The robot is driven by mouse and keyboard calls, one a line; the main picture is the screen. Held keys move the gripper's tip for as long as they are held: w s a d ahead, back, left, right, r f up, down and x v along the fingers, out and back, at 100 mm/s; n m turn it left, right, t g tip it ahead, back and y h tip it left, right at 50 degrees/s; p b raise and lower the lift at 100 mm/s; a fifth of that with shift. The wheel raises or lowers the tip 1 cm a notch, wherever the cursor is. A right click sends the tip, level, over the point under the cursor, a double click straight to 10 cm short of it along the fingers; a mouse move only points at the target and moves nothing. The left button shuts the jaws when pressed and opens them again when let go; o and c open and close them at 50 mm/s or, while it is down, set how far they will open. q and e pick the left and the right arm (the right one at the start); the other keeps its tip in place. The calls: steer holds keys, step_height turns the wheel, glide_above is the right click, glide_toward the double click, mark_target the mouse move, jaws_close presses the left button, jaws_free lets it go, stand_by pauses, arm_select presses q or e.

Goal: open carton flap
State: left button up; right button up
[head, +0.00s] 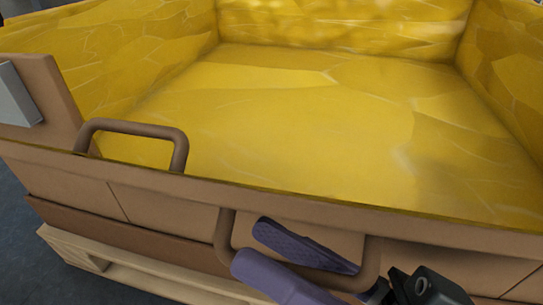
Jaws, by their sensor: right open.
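A large open carton (160,200) with a brown outer wall fills the head view. Its inside is lined in shiny yellow (300,110). A brown loop handle (135,127) stands up at the front rim on the left. A second loop handle (222,235) hangs on the outer face of the front wall, lower middle. My right gripper (250,247) is open at this lower handle. One purple finger shows within the loop, and the other crosses in front of its lower bar. Whether they touch the handle is unclear. My left gripper is not in view.
The carton stands on a pale wooden pallet (75,246). Dark floor (30,270) shows at the lower left. A grey block (20,95) sits at the carton's left corner. The inside of the carton looks empty.

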steer(key=v, duration=1)
steer(key=shift+p, duration=0.4)
steer(key=w+b+v, duration=0.1)
steer(key=b+v, duration=0.5)
steer(key=v, duration=0.5)
steer(key=shift+w+d+f, duration=0.35)
steer(key=shift+d, duration=0.1)
